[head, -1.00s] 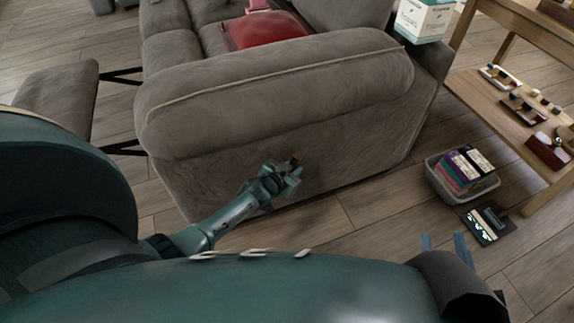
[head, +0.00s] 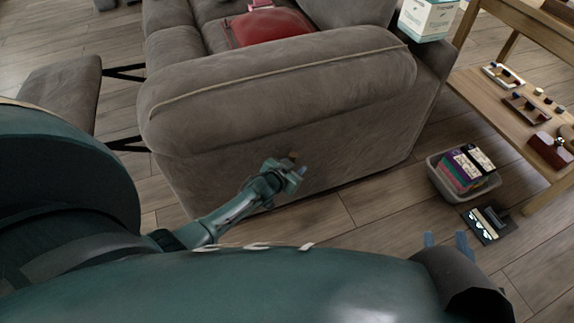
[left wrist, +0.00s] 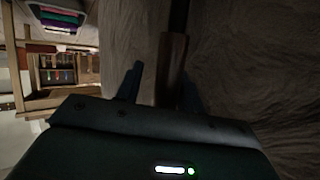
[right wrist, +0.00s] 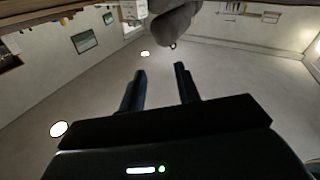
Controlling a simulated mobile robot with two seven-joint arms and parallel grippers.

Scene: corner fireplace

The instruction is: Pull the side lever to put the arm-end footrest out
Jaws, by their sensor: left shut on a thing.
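The grey sofa (head: 290,95) stands with its arm end towards me. The footrest (head: 58,95) stands out from its front at the left, on black metal struts (head: 125,72). The brown side lever (head: 292,156) is on the sofa's outer side panel; only a small tip shows in the head view. In the left wrist view the lever (left wrist: 172,70) runs between the fingers. My left gripper (head: 291,172) is shut on the lever, close to the panel. My right gripper (head: 445,241) is open and empty, well away from the sofa; its spread fingers show in the right wrist view (right wrist: 160,88).
A grey bin (head: 436,180) of colourful items and a dark flat object (head: 489,225) are on the wood floor to the right. A wooden shelf unit (head: 500,105) stands at the right edge. A red cushion (head: 268,28) lies on the sofa. Floor beside the panel is clear.

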